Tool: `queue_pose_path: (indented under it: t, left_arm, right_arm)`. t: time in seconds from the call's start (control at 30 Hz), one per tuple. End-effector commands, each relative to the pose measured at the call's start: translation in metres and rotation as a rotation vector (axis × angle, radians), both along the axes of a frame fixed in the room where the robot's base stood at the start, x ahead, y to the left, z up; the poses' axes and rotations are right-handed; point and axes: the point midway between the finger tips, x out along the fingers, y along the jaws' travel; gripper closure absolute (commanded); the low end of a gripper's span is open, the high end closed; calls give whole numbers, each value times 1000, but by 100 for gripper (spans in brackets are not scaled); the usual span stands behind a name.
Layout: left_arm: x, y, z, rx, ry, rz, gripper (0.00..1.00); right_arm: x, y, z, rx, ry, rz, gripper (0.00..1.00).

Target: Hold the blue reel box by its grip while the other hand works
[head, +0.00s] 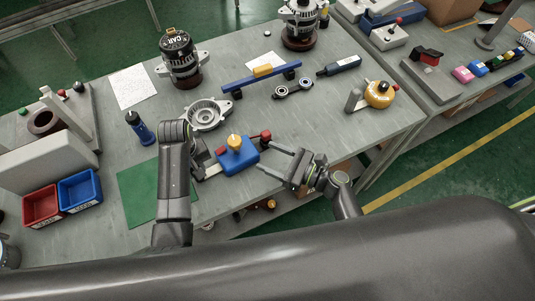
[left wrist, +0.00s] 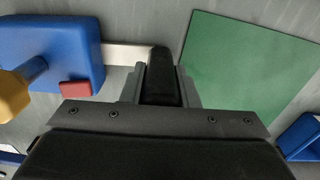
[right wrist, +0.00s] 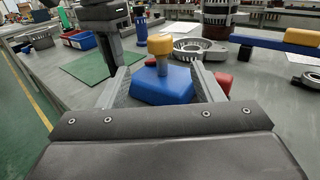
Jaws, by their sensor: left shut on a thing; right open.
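The blue reel box (head: 240,160) sits near the table's front edge, with a yellow knob (head: 235,142) on top and a red part (head: 265,136) at its right. My left gripper (left wrist: 162,80) is shut on the box's black grip (left wrist: 162,66), which a pale bar joins to the blue body (left wrist: 60,50). In the head view my left arm mostly hides that grip. My right gripper (head: 267,160) is open and empty, its fingertips just right of the box. In the right wrist view the box (right wrist: 160,87) and knob (right wrist: 160,47) show between the fingers.
A green mat (head: 140,190) lies left of the box, with red (head: 42,206) and blue (head: 98,190) bins beyond. A metal housing (head: 208,115), a blue bar with a yellow block (head: 262,71) and a yellow round device (head: 379,94) stand behind. The table right of the box is mostly clear.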

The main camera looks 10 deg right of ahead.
Motion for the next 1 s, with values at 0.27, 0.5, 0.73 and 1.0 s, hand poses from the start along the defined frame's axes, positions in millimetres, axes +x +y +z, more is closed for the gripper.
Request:
queue_pose_path:
  t: [0.27, 0.5, 0.73, 1.0]
  left_arm:
    - [0, 0, 0, -1, -1, 0, 93]
    - [0, 0, 1, -1, -1, 0, 93]
    - [0, 0, 1, -1, -1, 0, 93]
    - [0, 0, 0, 0, -1, 0, 93]
  right_arm:
    - [5, 2, -2, -3, -2, 30, 40]
    - [28, 9, -8, -9, -8, 227, 40]
    - [50, 4, -2, -7, -5, 421, 40]
    - [60, 0, 6, 2, 0, 518, 40]
